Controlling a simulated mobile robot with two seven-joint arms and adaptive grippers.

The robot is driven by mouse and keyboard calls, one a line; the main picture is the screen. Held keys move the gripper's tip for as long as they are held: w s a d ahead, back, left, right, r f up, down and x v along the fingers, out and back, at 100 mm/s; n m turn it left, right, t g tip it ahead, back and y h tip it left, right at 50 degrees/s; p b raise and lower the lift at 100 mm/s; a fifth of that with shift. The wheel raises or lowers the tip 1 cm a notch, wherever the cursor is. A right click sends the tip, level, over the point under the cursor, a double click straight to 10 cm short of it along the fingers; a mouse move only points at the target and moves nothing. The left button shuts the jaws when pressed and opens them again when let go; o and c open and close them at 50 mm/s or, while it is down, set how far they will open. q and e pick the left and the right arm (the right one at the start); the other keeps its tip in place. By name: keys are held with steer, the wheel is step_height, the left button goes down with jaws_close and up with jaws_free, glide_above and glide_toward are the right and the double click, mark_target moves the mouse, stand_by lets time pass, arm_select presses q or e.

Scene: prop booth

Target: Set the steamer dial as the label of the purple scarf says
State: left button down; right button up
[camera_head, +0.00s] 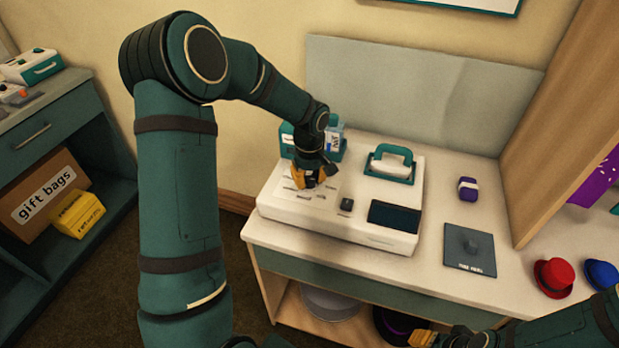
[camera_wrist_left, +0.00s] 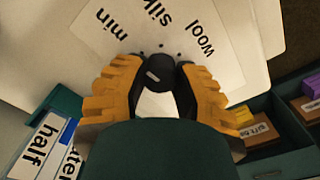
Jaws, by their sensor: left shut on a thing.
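The steamer (camera_head: 335,205) is a white unit with a dark screen on the counter. My left gripper (camera_head: 310,180) reaches down to its dial panel. In the left wrist view, my left gripper (camera_wrist_left: 158,85) is shut on the dark dial (camera_wrist_left: 157,72), whose light mark sits on its upper-left side. The panel reads "min", "silk" and "wool"; fingers and wrist hide the rest. A small purple roll with a white band (camera_head: 468,188) lies right of the steamer; a spotted purple cloth (camera_head: 598,180) shows at the right edge. No scarf label is readable. My right gripper (camera_head: 424,338) is partly visible at the bottom.
A teal-handled piece (camera_head: 390,163) rests on the steamer. A teal box (camera_head: 292,143) stands behind my left gripper. A grey plate (camera_head: 469,250), a red hat (camera_head: 553,277) and a blue hat (camera_head: 601,273) are to the right. A wooden panel (camera_head: 555,120) rises behind the hats.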

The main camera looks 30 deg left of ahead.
arm_select(q)
steer(key=m+p, duration=0.1)
steer(key=m, duration=0.4)
steer(key=m+p, duration=0.1)
steer(key=m, duration=0.3)
steer(key=shift+m, duration=0.4)
steer(key=m+p, duration=0.2)
steer(key=m, duration=0.3)
steer(key=shift+m+p, duration=0.65)
steer(key=shift+m, duration=1.65)
steer(key=c, duration=0.6)
jaws_free()
steer(key=shift+r, duration=0.1)
